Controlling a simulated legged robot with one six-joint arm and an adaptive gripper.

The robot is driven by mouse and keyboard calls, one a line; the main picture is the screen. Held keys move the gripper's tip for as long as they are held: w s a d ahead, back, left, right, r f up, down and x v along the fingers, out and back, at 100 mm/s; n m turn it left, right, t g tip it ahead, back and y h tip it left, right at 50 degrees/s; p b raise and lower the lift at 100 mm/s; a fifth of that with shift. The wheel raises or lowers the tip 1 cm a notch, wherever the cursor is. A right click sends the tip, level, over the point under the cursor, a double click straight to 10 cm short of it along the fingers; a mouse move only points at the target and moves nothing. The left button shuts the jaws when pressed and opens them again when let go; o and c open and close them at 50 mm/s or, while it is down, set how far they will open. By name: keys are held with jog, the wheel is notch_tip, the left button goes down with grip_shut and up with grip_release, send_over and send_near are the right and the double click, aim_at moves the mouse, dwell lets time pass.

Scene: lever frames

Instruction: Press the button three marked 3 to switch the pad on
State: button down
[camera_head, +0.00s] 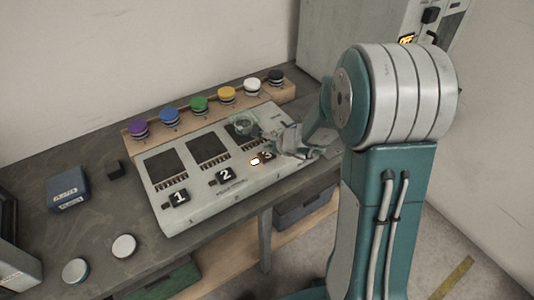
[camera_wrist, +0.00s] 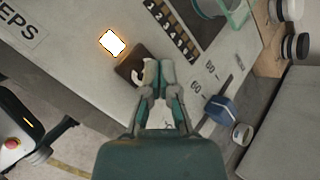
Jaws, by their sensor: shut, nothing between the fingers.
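The pale control panel (camera_head: 215,205) lies on the table with buttons marked 1 (camera_head: 179,197), 2 (camera_head: 226,175) and 3 (camera_head: 267,156). Button three also shows in the wrist view as a brown block (camera_wrist: 129,69), its white numeral partly hidden by my fingers. The small lamp (camera_head: 255,161) beside it glows white with an orange edge, also in the wrist view (camera_wrist: 112,42). The lamps by 1 and 2 look dark. My gripper (camera_wrist: 158,70) is shut and empty, its fingertips over the right side of button three. I cannot tell whether they touch it.
A clear teal-rimmed vessel (camera_head: 240,126) stands at the third dark pad. Several coloured knobs (camera_head: 199,104) line the wooden strip behind the panel. A blue box (camera_head: 68,193) and two round lids (camera_head: 123,246) lie on the left. A grey cabinet (camera_head: 335,40) stands behind my arm.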

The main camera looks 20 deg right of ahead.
aim_at(268, 156)
jog(key=shift+r, duration=2.95)
jog(key=shift+s+a+r, duration=0.1)
jog(key=shift+r, duration=0.05)
jog(key=s+a+r+n+g, duration=0.2)
jog(key=s+a+r+n, duration=0.3)
jog(key=s+r+n, duration=0.7)
jog(key=s+d+n+h, duration=0.2)
jog(key=s+n, duration=0.2)
jog(key=s, duration=0.3)
jog(key=s+d+n+h, duration=0.2)
jog(key=s+n, duration=0.3)
jog(key=s, duration=0.3)
jog(key=shift+d+r+h, duration=0.3)
jog(key=shift+d, duration=0.1)
